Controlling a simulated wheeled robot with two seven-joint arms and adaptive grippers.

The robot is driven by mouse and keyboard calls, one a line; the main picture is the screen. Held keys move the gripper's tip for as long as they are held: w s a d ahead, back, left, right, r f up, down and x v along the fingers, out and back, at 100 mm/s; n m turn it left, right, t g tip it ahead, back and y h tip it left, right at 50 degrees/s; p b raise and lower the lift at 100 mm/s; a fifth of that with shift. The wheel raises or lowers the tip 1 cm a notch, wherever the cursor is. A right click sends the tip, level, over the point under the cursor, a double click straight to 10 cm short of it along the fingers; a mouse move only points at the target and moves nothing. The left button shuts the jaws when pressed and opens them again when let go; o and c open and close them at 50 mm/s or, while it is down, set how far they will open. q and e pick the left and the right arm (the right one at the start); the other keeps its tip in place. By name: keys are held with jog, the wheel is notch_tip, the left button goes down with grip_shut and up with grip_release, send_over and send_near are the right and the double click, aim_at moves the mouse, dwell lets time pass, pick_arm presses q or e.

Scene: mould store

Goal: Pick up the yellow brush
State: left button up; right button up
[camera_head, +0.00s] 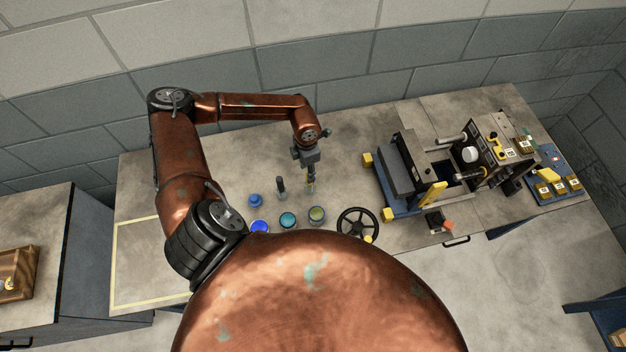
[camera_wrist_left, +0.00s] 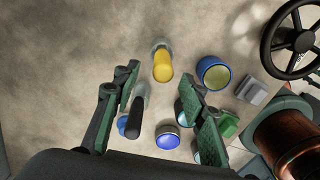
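The yellow brush (camera_wrist_left: 162,66) shows in the left wrist view with its yellow end towards the camera. It lies just ahead of my left gripper (camera_wrist_left: 157,88), roughly in line with the gap between the fingers. The fingers are apart and I see nothing held between them. In the head view my left gripper (camera_head: 310,168) points down over the bench, and the brush is mostly hidden at it. A dark-handled upright tool (camera_wrist_left: 136,115) shows near the left finger; it also stands left of the gripper in the head view (camera_head: 281,187). My right gripper is not in view.
Blue (camera_head: 259,227), teal (camera_head: 288,219) and olive-topped (camera_head: 317,214) pots stand in front of the gripper, with a small blue piece (camera_head: 255,200) to their left. A black handwheel (camera_head: 358,224) and a machine (camera_head: 405,165) stand right. The bench's left is clear.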

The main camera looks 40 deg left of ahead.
pick_arm(q)
jog(key=f, duration=0.3)
jog(key=shift+w+d+p, duration=0.1)
jog(key=shift+d+p, duration=0.1)
jog(key=shift+p, duration=0.15)
notch_tip(320, 180, down, 2)
jog(key=shift+w+f, duration=0.15)
jog(key=shift+f, duration=0.3)
jog(key=c, duration=0.7)
jog(key=shift+c, duration=0.5)
grip_shut()
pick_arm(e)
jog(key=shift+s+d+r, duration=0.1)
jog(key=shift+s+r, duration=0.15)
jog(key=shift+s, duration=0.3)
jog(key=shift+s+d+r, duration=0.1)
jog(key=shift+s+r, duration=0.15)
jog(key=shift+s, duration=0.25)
